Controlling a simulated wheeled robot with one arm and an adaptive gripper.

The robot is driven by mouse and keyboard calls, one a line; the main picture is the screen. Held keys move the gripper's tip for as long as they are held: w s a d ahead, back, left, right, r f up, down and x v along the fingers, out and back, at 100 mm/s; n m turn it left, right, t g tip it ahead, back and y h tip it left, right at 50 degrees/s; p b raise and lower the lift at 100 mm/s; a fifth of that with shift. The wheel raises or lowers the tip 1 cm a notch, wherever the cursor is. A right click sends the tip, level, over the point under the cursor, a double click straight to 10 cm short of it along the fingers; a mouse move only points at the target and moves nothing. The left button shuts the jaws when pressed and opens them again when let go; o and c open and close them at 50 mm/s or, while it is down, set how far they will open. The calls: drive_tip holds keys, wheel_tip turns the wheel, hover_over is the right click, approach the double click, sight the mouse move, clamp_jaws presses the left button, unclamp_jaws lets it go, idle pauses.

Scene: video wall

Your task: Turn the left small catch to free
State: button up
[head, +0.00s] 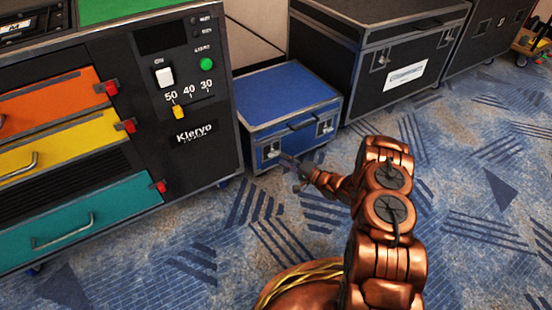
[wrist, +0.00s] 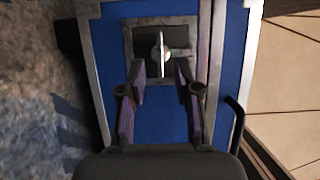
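The blue case (head: 287,100) stands on the carpet with its lid down. Its left small catch (head: 271,150) is on the front near the left corner. In the wrist view this catch (wrist: 161,52) is a pale, thin wing in a dark recessed plate, its long side running up and down the picture. My gripper (head: 290,163) is in front of the case, close to the left catch. In the wrist view my gripper (wrist: 161,78) is open, with one finger on each side of the line to the wing. Contact with the wing cannot be told.
A right catch (head: 324,127) and a black handle (head: 303,121) are on the same front. A dark cabinet (head: 200,150) with coloured drawers stands close on the left. A large black case (head: 385,60) stands behind right. Carpet in front is clear.

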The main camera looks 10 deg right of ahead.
sight(273, 154)
drive_tip(key=shift+b+x, duration=0.75)
drive_tip(key=shift+x, duration=1.4)
clamp_jaws()
